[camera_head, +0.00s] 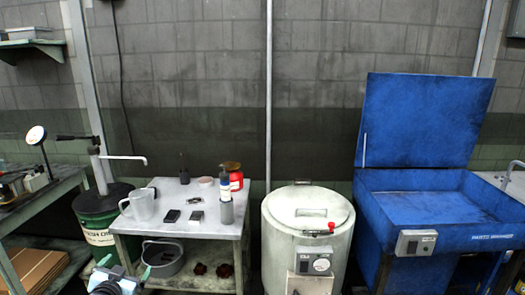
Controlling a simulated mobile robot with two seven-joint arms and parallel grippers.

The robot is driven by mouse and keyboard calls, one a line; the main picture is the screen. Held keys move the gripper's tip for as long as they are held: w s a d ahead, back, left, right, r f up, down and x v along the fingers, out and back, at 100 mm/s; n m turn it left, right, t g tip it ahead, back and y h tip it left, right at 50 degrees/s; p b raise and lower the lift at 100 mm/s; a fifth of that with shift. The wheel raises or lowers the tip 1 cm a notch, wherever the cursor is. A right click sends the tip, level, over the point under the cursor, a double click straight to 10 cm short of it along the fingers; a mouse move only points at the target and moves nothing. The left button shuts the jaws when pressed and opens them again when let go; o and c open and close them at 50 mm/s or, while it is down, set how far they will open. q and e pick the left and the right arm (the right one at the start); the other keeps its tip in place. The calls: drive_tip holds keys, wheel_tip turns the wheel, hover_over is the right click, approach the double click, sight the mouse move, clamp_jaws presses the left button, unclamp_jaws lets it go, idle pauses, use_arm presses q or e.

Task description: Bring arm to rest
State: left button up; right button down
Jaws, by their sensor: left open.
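My left gripper (125,267) shows at the bottom left edge of the head view, in front of the grey table. Its two fingertips are apart, with nothing seen between them. Only its upper part shows; the rest of the arm is cut off by the lower edge. My right gripper is not in view.
The grey table (184,225) bears a pitcher (141,205), small dark boxes, bottles and a red container (235,178). A grey bucket (163,259) sits on its lower shelf. A green drum (98,232), a white round tank (308,235) and a blue parts washer (440,238) stand alongside.

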use_arm(q)
drive_tip(key=s+d+f+g+h, duration=0.1)
drive_tip(key=s+d+f+g, duration=0.1)
drive_tip(key=s+d+f, duration=0.5)
drive_tip(key=s+d+f+g+h, duration=0.1)
drive_tip(key=s+d+f, duration=0.2)
drive_tip(key=s+f, duration=0.85)
drive_tip(key=s+d+g, duration=0.1)
drive_tip(key=s+d, duration=0.2)
drive_tip(key=s, duration=0.6)
drive_tip(key=s+d+f+g+h, duration=0.1)
drive_tip(key=s+d, duration=0.1)
drive_tip(key=s, duration=0.7)
drive_tip(key=s+d+f+n+g, duration=0.1)
drive_tip(key=s+d, duration=0.2)
drive_tip(key=s, duration=0.6)
drive_tip(key=shift+d+h, duration=0.3)
drive_tip(key=shift+s, duration=0.1)
